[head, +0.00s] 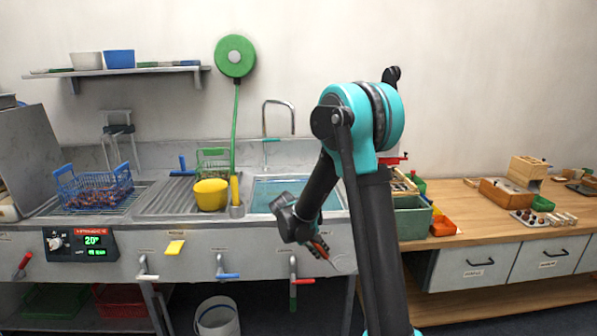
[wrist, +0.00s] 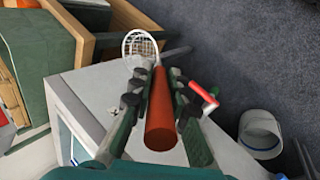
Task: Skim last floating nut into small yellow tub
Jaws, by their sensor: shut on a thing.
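My gripper (head: 318,246) is low in front of the counter, below the sink's front edge. In the wrist view my gripper (wrist: 157,100) is shut on the orange-red handle of a skimmer (wrist: 160,118). The skimmer's round wire-mesh head (wrist: 140,45) points away from the jaws and looks empty. The yellow tub (head: 210,193) stands on the drainboard, left of the sink basin (head: 270,187) with blue water. I cannot make out any floating nut; my arm hides part of the basin.
A blue wire basket (head: 93,188) of nuts stands at the left. Taps with coloured handles stick out along the counter front. A white bucket (head: 217,317) is on the floor. A green crate (head: 411,217) and wooden bench (head: 480,245) are at the right.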

